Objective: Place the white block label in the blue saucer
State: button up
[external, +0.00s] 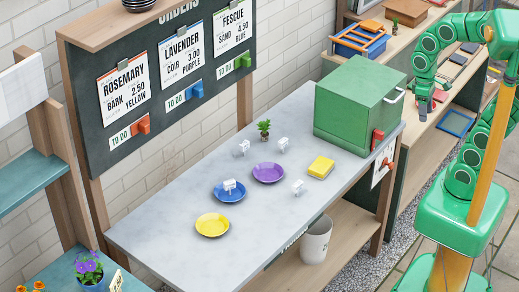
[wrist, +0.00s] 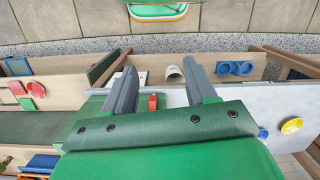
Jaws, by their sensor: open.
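The blue saucer (external: 228,198) lies on the grey bench top between the yellow and purple saucers. One small white block label (external: 230,185) stands in it. Similar white labels stand on the bench behind the saucers, one at the left (external: 243,147) and one to its right (external: 283,144). Another white label (external: 298,187) stands right of the purple saucer. Marks on the labels are too small to read. My gripper (external: 425,106) is far from them, beyond the green box at the right. In the wrist view my gripper (wrist: 160,72) is open, with nothing between its fingers.
A purple saucer (external: 268,172), a yellow saucer (external: 212,225), a yellow block (external: 320,167) and a small potted plant (external: 264,128) are on the bench. A large green box (external: 350,105) stands at its right end. The bench's front left is clear. A white bucket (external: 316,240) stands below.

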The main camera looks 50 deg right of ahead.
jog(key=shift+m, duration=0.9)
jog(key=s, duration=0.1)
jog(key=s+f, duration=0.1)
jog(key=s+d, duration=0.1)
jog(key=s, duration=0.1)
jog(key=shift+f, duration=0.15)
